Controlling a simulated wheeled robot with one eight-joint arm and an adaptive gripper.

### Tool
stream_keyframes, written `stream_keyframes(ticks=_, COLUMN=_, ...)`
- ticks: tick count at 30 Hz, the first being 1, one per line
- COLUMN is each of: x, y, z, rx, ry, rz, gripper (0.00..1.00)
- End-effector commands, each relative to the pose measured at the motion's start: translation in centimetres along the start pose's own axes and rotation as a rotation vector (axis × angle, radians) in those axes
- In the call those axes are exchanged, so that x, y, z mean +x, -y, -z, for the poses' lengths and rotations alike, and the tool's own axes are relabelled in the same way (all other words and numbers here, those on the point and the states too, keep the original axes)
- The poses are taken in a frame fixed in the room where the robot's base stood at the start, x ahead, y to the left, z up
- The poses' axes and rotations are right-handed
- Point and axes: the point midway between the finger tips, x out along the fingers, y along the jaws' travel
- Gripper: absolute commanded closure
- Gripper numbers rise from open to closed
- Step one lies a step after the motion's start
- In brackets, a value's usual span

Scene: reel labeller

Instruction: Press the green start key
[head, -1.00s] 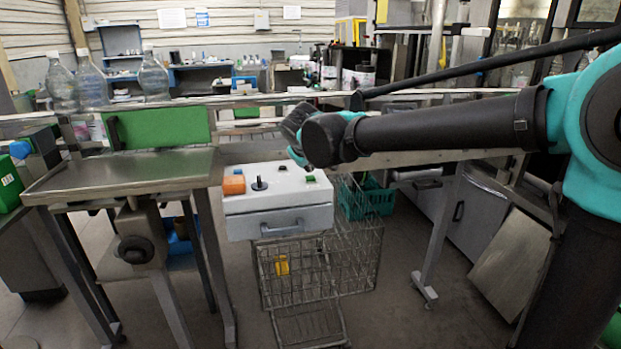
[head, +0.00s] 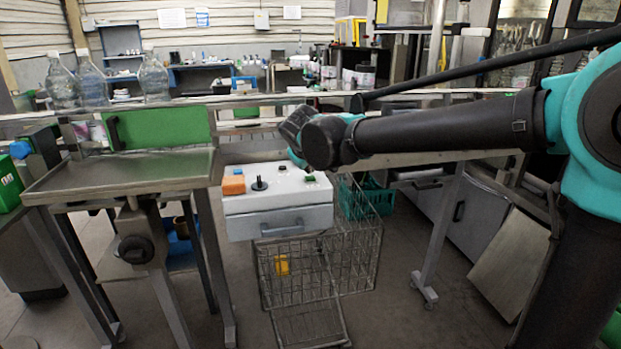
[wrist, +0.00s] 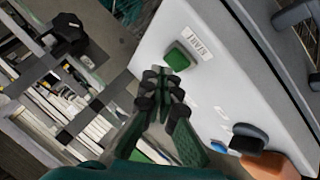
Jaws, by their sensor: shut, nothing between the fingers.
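The green key (wrist: 177,59) sits on the pale top of a control box (wrist: 160,30), beside a small printed label (wrist: 196,43) in the wrist view. In the head view the green key (head: 309,178) is near the box's right end, just below my arm's end. My gripper (wrist: 165,82) is shut and empty. Its fingertips appear just below the key in the wrist view; I cannot tell whether they touch it. In the head view the fingers are mostly hidden behind the arm's end.
The box also carries an orange block (head: 233,185) and a black knob (head: 259,184). A wire cart (head: 318,265) stands below the box. A steel table (head: 120,178) with a green panel (head: 158,127) is on the left. A metal rail runs behind the box.

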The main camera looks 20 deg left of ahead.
Motion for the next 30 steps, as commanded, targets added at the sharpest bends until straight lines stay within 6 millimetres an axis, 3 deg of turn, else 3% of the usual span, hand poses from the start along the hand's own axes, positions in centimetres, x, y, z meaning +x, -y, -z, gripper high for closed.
stream_keyframes(ticks=30, x=0.66, y=0.47, z=-0.46, rx=0.000, ry=0.000, rz=0.000, gripper=1.00)
